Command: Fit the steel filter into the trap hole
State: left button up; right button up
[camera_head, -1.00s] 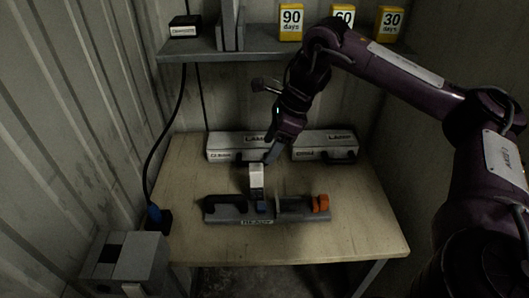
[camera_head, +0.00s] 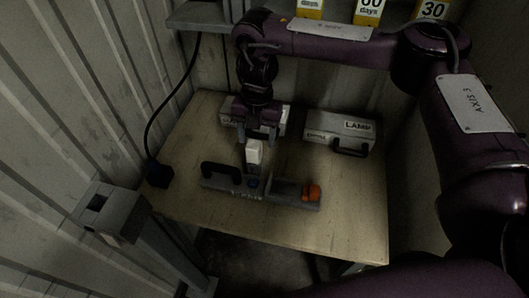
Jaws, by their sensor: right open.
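A grey holder (camera_head: 218,187) lies on the table, with a black handle (camera_head: 222,170) on its left, a small blue part in its middle and an orange part (camera_head: 312,192) on its right. A pale upright block (camera_head: 254,152) stands at the holder's middle. I cannot tell for sure which piece is the steel filter. My right gripper (camera_head: 257,137) points down with its fingers apart, just above and behind the pale block; I see nothing held. A grey box (camera_head: 122,222) with a dark square opening stands at the left; it may be the trap. My left gripper is not in view.
Two pale cases stand at the table's back; the right one (camera_head: 342,130) is marked LAMP, the left one is partly behind my gripper. A shelf (camera_head: 195,17) with yellow day cards hangs above. A black cable runs down the left wall. The table's right part is clear.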

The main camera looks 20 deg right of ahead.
aim_at(255, 144)
jog(key=f, duration=0.3)
jog(key=shift+s+a+f, duration=0.15)
jog(key=shift+a, duration=0.25)
jog(key=f, duration=0.4)
jog(key=shift+a+f, duration=0.2)
jog(key=shift+f, duration=0.05)
jog(key=c, duration=1.2)
